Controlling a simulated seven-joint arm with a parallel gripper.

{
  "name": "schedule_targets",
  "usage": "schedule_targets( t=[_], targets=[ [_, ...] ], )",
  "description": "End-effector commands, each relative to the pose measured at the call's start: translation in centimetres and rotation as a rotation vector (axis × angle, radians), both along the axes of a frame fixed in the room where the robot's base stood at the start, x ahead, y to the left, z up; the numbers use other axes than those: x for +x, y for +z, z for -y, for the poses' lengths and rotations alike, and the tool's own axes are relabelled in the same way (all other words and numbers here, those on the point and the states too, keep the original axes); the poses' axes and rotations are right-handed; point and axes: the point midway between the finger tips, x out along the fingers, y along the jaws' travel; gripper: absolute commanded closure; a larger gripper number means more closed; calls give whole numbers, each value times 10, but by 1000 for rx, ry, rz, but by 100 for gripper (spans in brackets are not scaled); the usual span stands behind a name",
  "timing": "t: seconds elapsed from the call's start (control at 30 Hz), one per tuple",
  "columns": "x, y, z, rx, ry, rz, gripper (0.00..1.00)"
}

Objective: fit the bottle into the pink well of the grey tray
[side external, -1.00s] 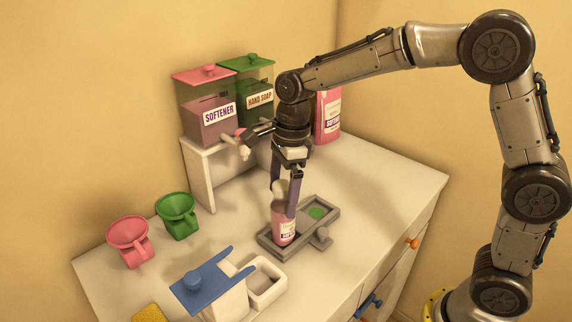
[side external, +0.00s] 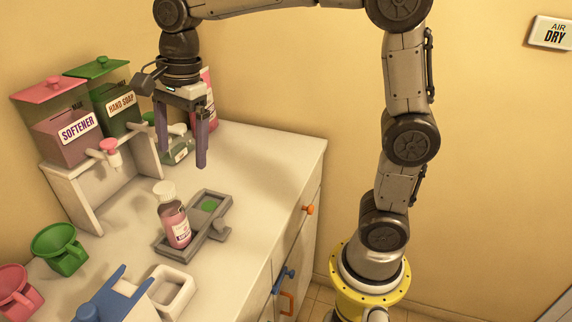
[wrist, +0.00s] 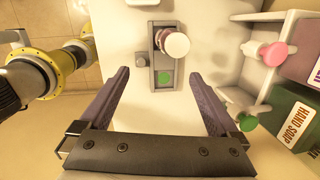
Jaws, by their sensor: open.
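The bottle, with pink liquid (side external: 175,225) and a white cap, stands about upright in the near-left part of the grey tray (side external: 218,235). Its cap also shows in the wrist view (wrist: 177,45). The bottle covers that compartment's floor, so I see no pink there and cannot tell how deep it sits. The tray's other well, green (side external: 209,206), is empty and also shows in the wrist view (wrist: 165,77). My gripper (side external: 183,158) is open and empty, raised above and behind the tray, clear of the bottle.
Softener (side external: 72,137) and hand soap (side external: 120,106) dispensers stand on a white stand at the left. A small green bottle (side external: 180,153) is behind my gripper. Green (side external: 60,248) and pink (side external: 14,290) funnels and a white dish (side external: 172,288) are nearer. The counter right of the tray is clear.

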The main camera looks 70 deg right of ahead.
Motion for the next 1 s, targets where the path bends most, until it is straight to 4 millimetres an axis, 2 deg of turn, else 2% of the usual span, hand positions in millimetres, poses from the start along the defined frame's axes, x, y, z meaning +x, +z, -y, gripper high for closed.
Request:
schedule_targets(
  t=[0.03, 0.27, 0.4, 0.6, 0.8, 1.0],
  targets=[
    [-17, 5, 8, -18, 99, 40, 3],
    [-89, 6, 36, -165, 644, 210, 3],
    [-131, -6, 49, -291, 971, 291, 3],
    [-177, -30, 61, -473, 1362, 351, 3],
    [-196, -45, 66, -573, 1553, 363, 3],
    [-198, -47, 66, -583, 1581, 361, 3]
  ],
)
